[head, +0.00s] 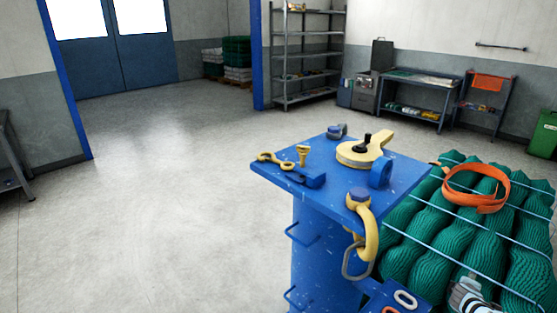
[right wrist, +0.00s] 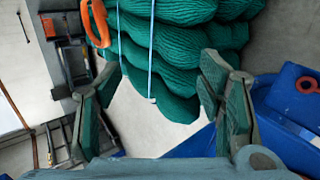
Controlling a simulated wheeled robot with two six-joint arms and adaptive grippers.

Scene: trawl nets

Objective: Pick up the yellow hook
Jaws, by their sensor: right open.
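The yellow hook (head: 368,228) hangs at the front right corner of the blue stand's top (head: 280,177). It has a grey-blue round piece at its upper end and a grey metal loop (head: 352,262) at its lower end. It does not show clearly in the right wrist view. My right gripper (right wrist: 160,105) is open in the right wrist view, with green-grey fingers wide apart. Nothing is between the fingers; floor and green netting show beyond them. My left gripper is not in view.
Yellow and blue parts lie on the stand, including a yellow disc tool (head: 358,154) and a yellow wrench (head: 272,160). Green net bundles (head: 425,220) with an orange strap (head: 453,197) lie to the right. The floor at left (head: 150,220) is clear.

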